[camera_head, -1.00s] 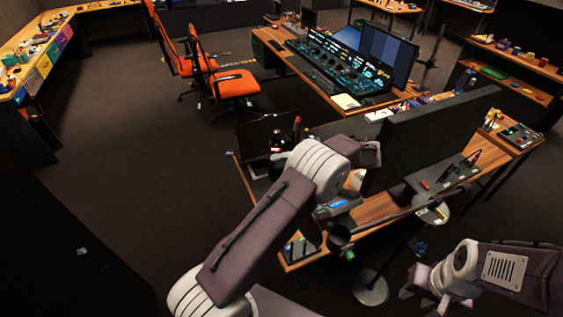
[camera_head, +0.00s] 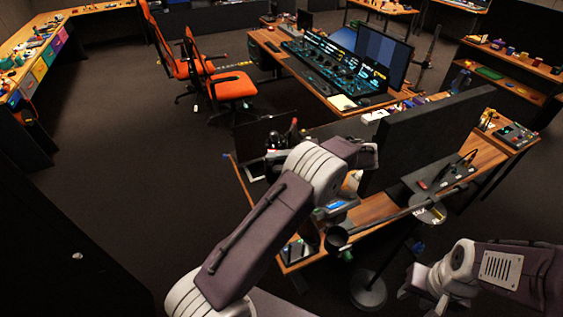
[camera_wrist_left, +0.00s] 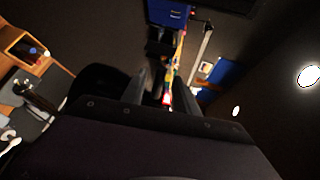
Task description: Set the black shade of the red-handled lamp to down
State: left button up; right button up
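A lamp with a dark cup-like shade (camera_head: 338,237) shows just right of my left forearm. It sits at the end of a long dark arm, with a small green part below it. I see no red handle on it. Dark objects with a small red spot (camera_head: 294,123) stand on the desk behind my left arm; I cannot tell whether they are the red-handled lamp. My left gripper is mostly hidden behind its wrist in the head view; in the left wrist view its two fingers (camera_wrist_left: 158,88) stand apart with nothing clearly between them. My right gripper (camera_head: 420,284) is low at right, its fingers unclear.
A wooden desk (camera_head: 375,208) with a large dark monitor (camera_head: 425,135) lies beyond my arms. A round lamp base (camera_head: 368,291) stands on the floor in front of it. Orange chairs (camera_head: 232,86) and a console desk (camera_head: 335,70) are farther back. Floor at left is clear.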

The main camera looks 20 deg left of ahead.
pick_arm(q)
jog(key=p+v, duration=0.3)
jog(key=v, duration=0.6)
jog(key=shift+w, duration=0.1)
